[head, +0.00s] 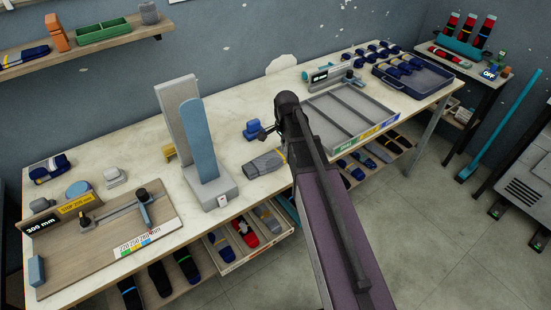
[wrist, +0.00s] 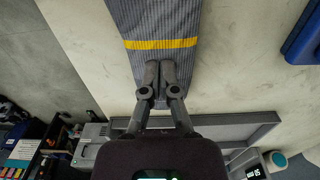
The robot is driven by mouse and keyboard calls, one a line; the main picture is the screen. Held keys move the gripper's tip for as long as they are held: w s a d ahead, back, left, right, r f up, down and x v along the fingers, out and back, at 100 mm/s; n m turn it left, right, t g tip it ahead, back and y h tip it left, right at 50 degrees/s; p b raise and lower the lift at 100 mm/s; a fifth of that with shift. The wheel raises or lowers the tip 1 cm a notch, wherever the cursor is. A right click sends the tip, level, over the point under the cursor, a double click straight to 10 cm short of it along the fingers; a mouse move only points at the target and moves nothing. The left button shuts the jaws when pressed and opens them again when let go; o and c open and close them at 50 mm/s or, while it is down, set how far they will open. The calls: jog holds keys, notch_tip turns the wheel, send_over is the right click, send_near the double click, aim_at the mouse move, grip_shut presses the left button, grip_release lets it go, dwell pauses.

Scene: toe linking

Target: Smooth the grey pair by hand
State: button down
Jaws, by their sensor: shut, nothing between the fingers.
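The grey pair (head: 262,162) lies flat on the pale worktop, with a yellow stripe near its end on the right. In the wrist view the ribbed grey pair (wrist: 155,20) runs up from my gripper, its yellow stripe just beyond the fingertips. My gripper (wrist: 161,70) has its two fingers together, with nothing between them, over the grey pair on the near side of the stripe. I cannot tell whether the fingertips touch the fabric. In the head view my arm hides the fingers and the end of the pair.
A blue upright form on a grey stand (head: 200,140) is left of the pair. A small blue object (head: 254,130) sits behind it. A divided grey tray (head: 345,115) is to the right. A measuring board (head: 100,240) lies at the left. Bare worktop shows around the pair.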

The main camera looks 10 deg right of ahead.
jog(key=shift+w+d, duration=0.25)
jog(key=shift+d, duration=0.3)
notch_tip(320, 180, up, 5)
jog(key=p, duration=0.5)
jog(key=shift+s, duration=0.1)
dwell(0.8)
jog(key=shift+s+a+n, duration=0.2)
jog(key=shift+s+n, duration=0.2)
jog(key=shift+s, duration=0.1)
jog(key=s+a+r+n+p, duration=0.1)
jog(key=s+a+n, duration=0.2)
jog(key=s+n, duration=0.9)
jog(key=shift+s+a+r+n, duration=0.2)
jog(key=shift+s+a+n, duration=0.2)
jog(key=shift+s, duration=0.85)
